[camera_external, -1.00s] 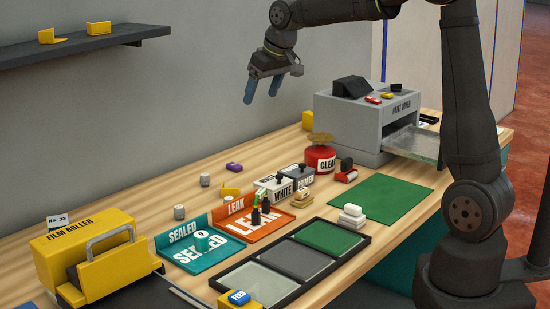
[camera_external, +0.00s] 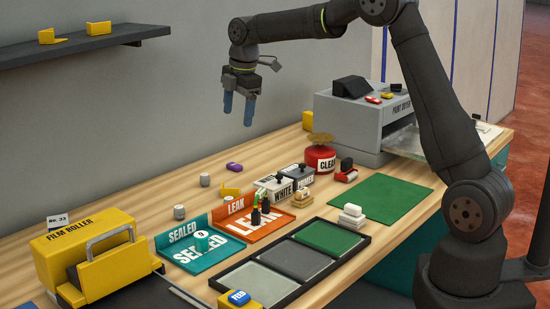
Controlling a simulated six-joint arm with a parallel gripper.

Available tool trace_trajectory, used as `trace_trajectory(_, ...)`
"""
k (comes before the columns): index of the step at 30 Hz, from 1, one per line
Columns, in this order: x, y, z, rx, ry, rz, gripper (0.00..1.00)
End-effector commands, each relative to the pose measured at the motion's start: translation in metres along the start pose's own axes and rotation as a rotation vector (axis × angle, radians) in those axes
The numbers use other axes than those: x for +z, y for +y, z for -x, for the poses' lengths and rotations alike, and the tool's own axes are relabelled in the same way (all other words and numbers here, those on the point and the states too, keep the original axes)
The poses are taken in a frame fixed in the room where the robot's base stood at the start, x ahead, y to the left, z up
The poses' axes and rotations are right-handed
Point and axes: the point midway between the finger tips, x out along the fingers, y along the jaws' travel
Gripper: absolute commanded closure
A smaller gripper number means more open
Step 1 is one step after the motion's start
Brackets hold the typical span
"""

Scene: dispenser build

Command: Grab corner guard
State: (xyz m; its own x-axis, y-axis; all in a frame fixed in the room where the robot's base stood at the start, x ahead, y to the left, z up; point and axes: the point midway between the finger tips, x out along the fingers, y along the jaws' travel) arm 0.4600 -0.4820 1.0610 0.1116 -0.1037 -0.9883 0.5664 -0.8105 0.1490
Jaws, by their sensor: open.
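Several small yellow angled pieces look like corner guards. One yellow piece (camera_external: 230,191) lies on the table behind the orange LEAK tray. Another yellow piece (camera_external: 307,120) stands at the back by the wall, left of the paint dryer. Two more, a left one (camera_external: 46,36) and a right one (camera_external: 98,28), sit on the wall shelf. My gripper (camera_external: 238,114) is open and empty, its blue fingers pointing down in the air near the wall. It is well above the tabletop and touches none of the yellow pieces.
The dark shelf (camera_external: 80,46) juts from the wall at upper left. The grey paint dryer (camera_external: 370,125), red CLEAR pot (camera_external: 320,158), orange LEAK tray (camera_external: 262,232), teal SEALED tray (camera_external: 190,264) and yellow film roller (camera_external: 85,255) stand on the table. A purple block (camera_external: 234,167) lies near the wall.

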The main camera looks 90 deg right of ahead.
Motion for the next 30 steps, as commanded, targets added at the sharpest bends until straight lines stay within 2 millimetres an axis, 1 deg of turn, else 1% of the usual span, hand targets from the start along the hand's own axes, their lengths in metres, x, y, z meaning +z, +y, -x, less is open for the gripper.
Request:
trace_trajectory(1,-0.002,0.004,-0.009,-0.021,-0.003,0.101,0.29)
trace_trajectory(6,-0.006,0.016,-0.031,-0.084,0.002,0.457,0.29)
trace_trajectory(9,-0.007,0.021,-0.042,-0.114,0.012,0.631,0.29)
trace_trajectory(12,-0.009,0.024,-0.049,-0.137,0.023,0.76,0.29)
trace_trajectory(17,-0.01,0.025,-0.057,-0.154,0.034,0.86,0.29)
trace_trajectory(20,-0.01,0.024,-0.067,-0.157,0.036,0.874,0.29)
trace_trajectory(23,-0.009,0.02,-0.086,-0.158,0.037,0.873,0.29)
trace_trajectory(30,-0.007,0.012,-0.138,-0.158,0.037,0.871,0.29)
